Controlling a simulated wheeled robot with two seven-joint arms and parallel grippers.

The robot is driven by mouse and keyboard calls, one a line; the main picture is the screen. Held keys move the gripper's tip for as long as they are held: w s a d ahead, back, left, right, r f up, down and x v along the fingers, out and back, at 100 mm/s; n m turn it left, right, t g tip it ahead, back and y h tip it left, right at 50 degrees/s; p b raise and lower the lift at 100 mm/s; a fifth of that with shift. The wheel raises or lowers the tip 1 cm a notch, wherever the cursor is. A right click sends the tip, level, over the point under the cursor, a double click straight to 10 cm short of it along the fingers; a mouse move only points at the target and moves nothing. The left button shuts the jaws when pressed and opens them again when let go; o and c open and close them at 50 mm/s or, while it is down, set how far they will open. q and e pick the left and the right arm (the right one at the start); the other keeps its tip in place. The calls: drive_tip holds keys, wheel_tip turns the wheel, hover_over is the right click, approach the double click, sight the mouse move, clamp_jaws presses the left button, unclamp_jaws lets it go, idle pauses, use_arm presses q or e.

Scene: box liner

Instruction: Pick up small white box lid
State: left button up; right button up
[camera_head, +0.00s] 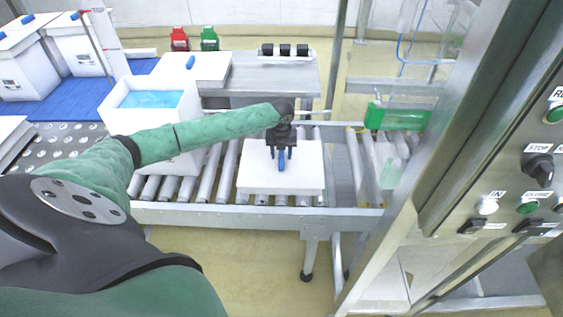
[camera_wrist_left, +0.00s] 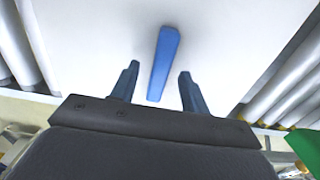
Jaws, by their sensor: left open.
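A small white box lid (camera_head: 257,176) with a blue handle (camera_head: 282,160) lies flat on the roller conveyor. The lid also shows in the left wrist view (camera_wrist_left: 90,35), with its blue handle (camera_wrist_left: 163,62) near the middle. My left gripper (camera_head: 282,150) is over the lid at the handle. In the left wrist view its two fingers (camera_wrist_left: 158,90) are open, one on each side of the handle's near end, with gaps on both sides. The fingers look apart from the handle. My right gripper is in neither view.
An open white box (camera_head: 185,135) with a blue liner stands on the conveyor to the left. Another white lid (camera_head: 215,66) lies on the metal table behind. Metal posts and a control panel (camera_head: 520,170) stand at the right. A green part (camera_head: 398,117) is at the conveyor's right end.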

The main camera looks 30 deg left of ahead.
use_arm(q)
drive_tip(key=shift+f, duration=0.35)
clamp_jaws()
drive_tip(key=shift+r, duration=0.1)
